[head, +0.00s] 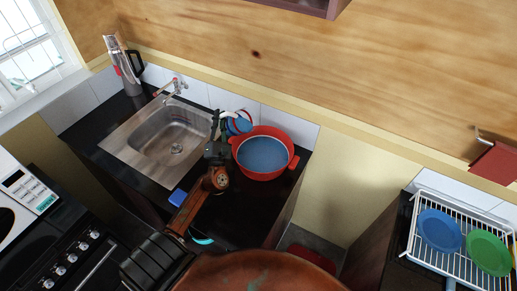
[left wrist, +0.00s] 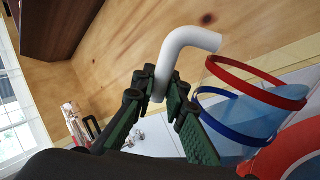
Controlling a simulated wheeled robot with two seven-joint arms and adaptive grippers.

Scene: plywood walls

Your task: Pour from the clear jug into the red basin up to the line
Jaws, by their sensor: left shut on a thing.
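My left gripper (head: 218,127) is shut on the white bent handle of the clear jug (head: 239,123), at the left rim of the red basin (head: 284,174). The jug has a red band and a blue band, and blue liquid shows inside it. In the left wrist view the fingers (left wrist: 160,88) close around the handle, with the jug (left wrist: 240,112) to their right. The jug looks tilted; no stream is visible. The basin holds a wide pool of blue liquid (head: 262,154). I cannot make out its line. My right gripper is not in view.
The basin stands on the black counter near its right end. A steel sink (head: 170,142) with a tap (head: 176,84) lies left, and a steel flask (head: 124,66) stands behind it. A blue item (head: 178,197) lies near my left arm. A white dish rack (head: 417,240) holds plates at far right.

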